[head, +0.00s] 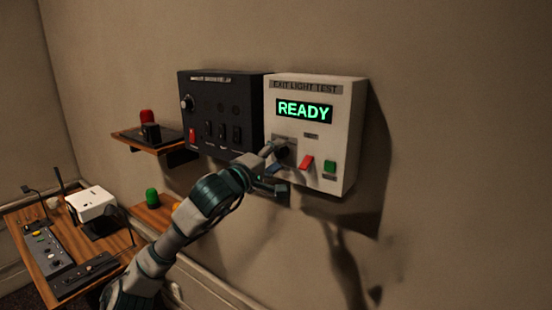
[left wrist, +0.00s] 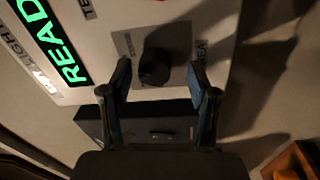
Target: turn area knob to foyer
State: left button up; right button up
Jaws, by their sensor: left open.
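The white EXIT LIGHT TEST box (head: 347,120) hangs on the wall in the head view, with a lit green READY display (head: 304,111). A dark knob (left wrist: 155,67) sits on a grey plate (left wrist: 180,38) on this box. Small lettering stands beside the plate's marks, too small to read surely. My left gripper (head: 271,160) is open at the lower left of the box. In the left wrist view its fingers (left wrist: 160,78) stand on either side of the knob, with a gap visible at each side. In the head view my gripper mostly hides the knob. My right gripper is out of view.
A black switch box (head: 222,112) adjoins on the left. A wooden shelf (head: 135,140) holds a red-topped item. A desk (head: 30,250) with devices stands lower left. Wall at right is bare.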

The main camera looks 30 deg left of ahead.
pick_arm(q)
jog(key=s+a+f, duration=0.1)
jog(key=s, duration=1)
jog(key=shift+s, duration=0.3)
